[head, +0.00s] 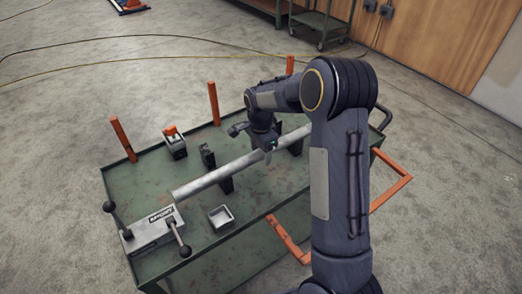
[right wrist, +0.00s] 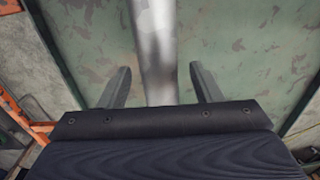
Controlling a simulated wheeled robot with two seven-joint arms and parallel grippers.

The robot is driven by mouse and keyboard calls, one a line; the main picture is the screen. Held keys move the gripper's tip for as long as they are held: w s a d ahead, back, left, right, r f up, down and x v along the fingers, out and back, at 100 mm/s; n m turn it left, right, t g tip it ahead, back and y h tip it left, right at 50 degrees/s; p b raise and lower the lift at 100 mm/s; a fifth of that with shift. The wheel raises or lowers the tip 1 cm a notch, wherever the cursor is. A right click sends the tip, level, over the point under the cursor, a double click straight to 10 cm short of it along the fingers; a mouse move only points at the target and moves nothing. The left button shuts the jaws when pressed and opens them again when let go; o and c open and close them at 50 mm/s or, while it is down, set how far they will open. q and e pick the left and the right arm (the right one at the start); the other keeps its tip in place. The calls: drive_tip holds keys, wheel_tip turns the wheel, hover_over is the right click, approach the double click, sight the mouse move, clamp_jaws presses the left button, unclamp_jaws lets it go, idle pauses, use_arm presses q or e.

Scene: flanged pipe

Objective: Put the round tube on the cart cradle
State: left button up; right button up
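The round tube (head: 215,177) is a long grey metal pipe lying slantwise above the green cart (head: 130,185). Dark cradle supports (head: 227,185) show under it, and it appears to rest on them; the contact is partly hidden. My right gripper (head: 268,150) is over the tube's middle to right part. In the right wrist view its two fingers (right wrist: 160,88) stand open on either side of the tube (right wrist: 154,45), with a gap on each side. My arm hides part of the tube's right stretch in the head view. My left gripper is not in view.
A grey clamp block (head: 153,230) with black-knobbed levers sits at the cart's left end, beside the tube's end. A small square tray (head: 221,217), an orange-topped box (head: 175,142) and a dark bracket (head: 207,156) stand on the cart. Orange posts (head: 123,140) rise along its far edge.

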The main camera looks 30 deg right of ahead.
sight(261, 151)
drive_tip(key=shift+f, duration=0.1)
drive_tip(key=shift+s+a+r, duration=0.1)
drive_tip(key=shift+s+r, duration=0.05)
drive_tip(key=shift+r, duration=3.85)
drive_tip(key=shift+s+r, duration=0.15)
drive_tip(key=shift+r, duration=0.05)
drive_tip(key=s+a+r+n+t+y+p, duration=0.1)
drive_tip(key=s+a+r+n, duration=0.1)
drive_tip(key=s+r+n, duration=0.35)
drive_tip(key=s+a+r+n+t+y+p, duration=0.1)
drive_tip(key=s+a+r+n+t, duration=0.15)
drive_tip(key=s, duration=0.65)
drive_tip(key=s+a+r+n+t+y+p, duration=0.1)
drive_tip(key=s+a+r+n+y+p, duration=0.2)
drive_tip(key=s, duration=0.4)
drive_tip(key=s+a+n+h, duration=0.1)
drive_tip(key=s+a+n, duration=0.2)
drive_tip(key=s, duration=0.3)
drive_tip(key=shift+s+a+f+n+t, duration=0.15)
drive_tip(key=shift+s+f+n+t, duration=0.25)
drive_tip(key=shift+n, duration=0.2)
drive_tip(key=shift+s+f+b, duration=0.1)
drive_tip(key=shift+f+b, duration=0.05)
drive_tip(key=shift+b, duration=0.15)
drive_tip(key=shift+c, duration=0.3)
